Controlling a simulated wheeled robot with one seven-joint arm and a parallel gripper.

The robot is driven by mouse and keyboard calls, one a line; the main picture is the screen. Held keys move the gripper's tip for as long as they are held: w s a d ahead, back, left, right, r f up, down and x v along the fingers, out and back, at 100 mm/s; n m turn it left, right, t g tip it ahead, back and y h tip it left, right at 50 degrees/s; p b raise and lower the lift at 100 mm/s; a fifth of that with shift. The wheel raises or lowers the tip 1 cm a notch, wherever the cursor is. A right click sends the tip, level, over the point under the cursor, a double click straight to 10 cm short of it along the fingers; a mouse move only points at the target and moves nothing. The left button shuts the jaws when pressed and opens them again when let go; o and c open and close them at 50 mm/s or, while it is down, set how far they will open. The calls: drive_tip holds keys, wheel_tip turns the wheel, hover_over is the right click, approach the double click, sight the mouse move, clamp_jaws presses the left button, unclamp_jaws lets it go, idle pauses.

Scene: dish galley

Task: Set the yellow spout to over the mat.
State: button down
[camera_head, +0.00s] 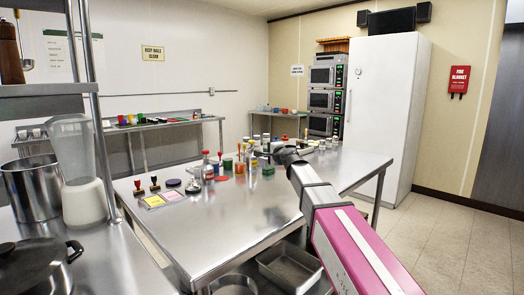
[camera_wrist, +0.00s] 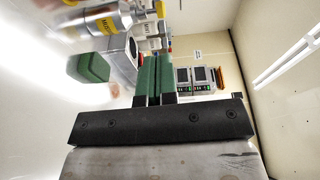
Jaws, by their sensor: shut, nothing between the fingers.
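Small yellow parts (camera_head: 240,168) show among the crowded items on the steel table in the head view; I cannot tell which one is the spout. A flat red disc (camera_head: 221,179) lies in front of them and may be the mat. My gripper (camera_head: 284,154) is beyond the end of my pink arm, above the table by the crowded items; its fingers are too small to make out there. In the wrist view my gripper's green fingers (camera_wrist: 152,82) are together with nothing between them. A silver item with a yellow label (camera_wrist: 98,24) and a yellow end is upper left, apart from the fingers.
The steel table (camera_head: 235,215) is bare at its front. A green block (camera_wrist: 88,67) is left of my fingers in the wrist view. A blender (camera_head: 78,165) and pots are at far left.

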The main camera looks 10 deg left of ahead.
drive_tip(key=s+a+x, duration=0.1)
drive_tip(key=a+x, duration=0.1)
drive_tip(key=x, duration=1)
drive_tip(key=shift+s, duration=0.35)
drive_tip(key=a, duration=0.3)
drive_tip(key=shift+w+a, duration=0.1)
drive_tip(key=shift+a, duration=0.15)
